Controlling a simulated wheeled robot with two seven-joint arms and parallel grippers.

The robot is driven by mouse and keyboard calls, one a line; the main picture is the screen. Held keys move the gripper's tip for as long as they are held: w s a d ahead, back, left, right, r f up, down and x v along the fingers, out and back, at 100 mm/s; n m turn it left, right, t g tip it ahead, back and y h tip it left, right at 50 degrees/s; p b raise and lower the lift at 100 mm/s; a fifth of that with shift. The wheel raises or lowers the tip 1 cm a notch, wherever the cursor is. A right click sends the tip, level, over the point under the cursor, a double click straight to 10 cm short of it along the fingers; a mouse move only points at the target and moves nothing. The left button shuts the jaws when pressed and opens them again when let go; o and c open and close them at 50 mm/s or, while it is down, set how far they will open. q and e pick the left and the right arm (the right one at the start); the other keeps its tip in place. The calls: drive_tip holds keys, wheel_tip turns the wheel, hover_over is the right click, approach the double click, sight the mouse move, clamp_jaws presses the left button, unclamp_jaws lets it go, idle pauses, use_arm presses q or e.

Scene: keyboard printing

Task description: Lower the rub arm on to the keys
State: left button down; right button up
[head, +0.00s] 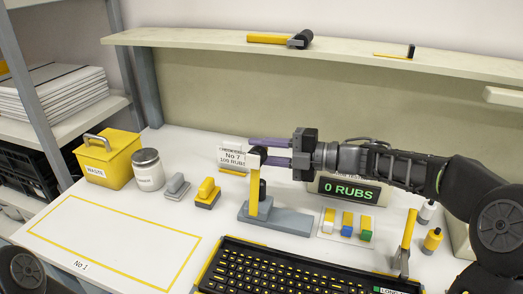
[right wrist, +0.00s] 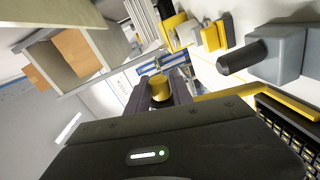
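The rub arm (head: 254,199) is a yellow bar standing upright over a grey base (head: 285,221) behind the keyboard (head: 290,268). A dark cylinder stands close beside the bar. My right gripper (head: 257,151) comes in from the right at the top of the bar. Its two fingers lie on either side of the bar's upper end. In the right wrist view, a yellow round knob (right wrist: 161,88) fills the gap between the fingertips, so the gripper looks shut on it. My left gripper is out of view.
A display reading 0 RUBS (head: 349,191) stands behind small coloured blocks. A yellow waste bin (head: 107,160), a jar (head: 148,171) and blocks sit left. The yellow-outlined mat (head: 110,243) is bare.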

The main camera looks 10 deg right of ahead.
clamp_jaws()
idle(1.0)
